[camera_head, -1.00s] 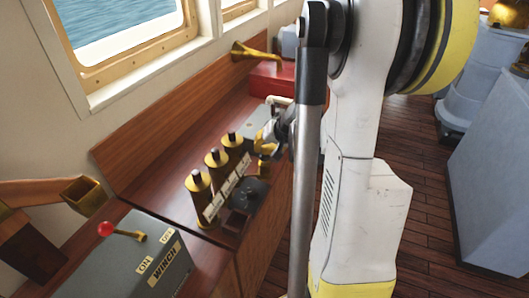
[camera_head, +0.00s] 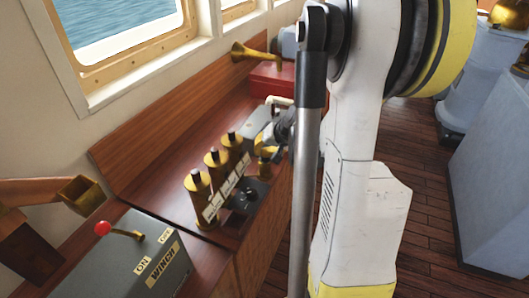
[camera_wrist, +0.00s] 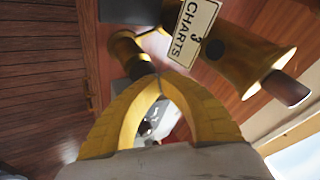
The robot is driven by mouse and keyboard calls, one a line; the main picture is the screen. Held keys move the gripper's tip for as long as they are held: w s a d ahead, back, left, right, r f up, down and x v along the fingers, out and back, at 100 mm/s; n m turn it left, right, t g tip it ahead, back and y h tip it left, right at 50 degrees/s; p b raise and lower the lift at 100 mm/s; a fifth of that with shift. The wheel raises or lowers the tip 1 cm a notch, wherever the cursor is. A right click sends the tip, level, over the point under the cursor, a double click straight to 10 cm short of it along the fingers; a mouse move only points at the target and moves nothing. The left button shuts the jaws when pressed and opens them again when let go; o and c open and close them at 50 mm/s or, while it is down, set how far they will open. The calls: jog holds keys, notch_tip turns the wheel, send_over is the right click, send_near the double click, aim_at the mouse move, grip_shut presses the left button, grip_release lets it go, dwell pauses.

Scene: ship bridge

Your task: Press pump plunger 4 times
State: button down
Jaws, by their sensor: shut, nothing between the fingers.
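A short brass cylinder with a dark section, seemingly the pump, stands right of the row of brass tubes on the counter in the head view (camera_head: 265,165). Its brass body and dark collar also show in the wrist view (camera_wrist: 128,46). My gripper (camera_head: 262,145) is low over this cylinder, partly hidden by my arm. In the wrist view, the yellow fingers (camera_wrist: 160,84) are shut and empty, their tips close to the cylinder's dark end. I cannot tell whether they touch it. A separate plunger is not clearly distinguishable.
Three brass tubes (camera_head: 198,197) with black tops and white labels stand left of my gripper; one label (camera_wrist: 191,32) reads "3 CHARTS". A grey winch box (camera_head: 125,262) with a red-knobbed lever is nearer. A red box (camera_head: 272,80) and brass horn (camera_head: 245,52) are farther back.

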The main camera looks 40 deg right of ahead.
dwell(0.3)
jog(key=shift+r+p, duration=1.55)
jog(key=shift+r, duration=0.4)
notch_tip(320, 180, up, 5)
jog(key=p, duration=0.3)
jog(key=shift+p, duration=0.4)
dwell(0.7)
notch_tip(320, 180, up, 4)
jog(key=p, duration=0.6)
jog(key=shift+f, duration=0.25)
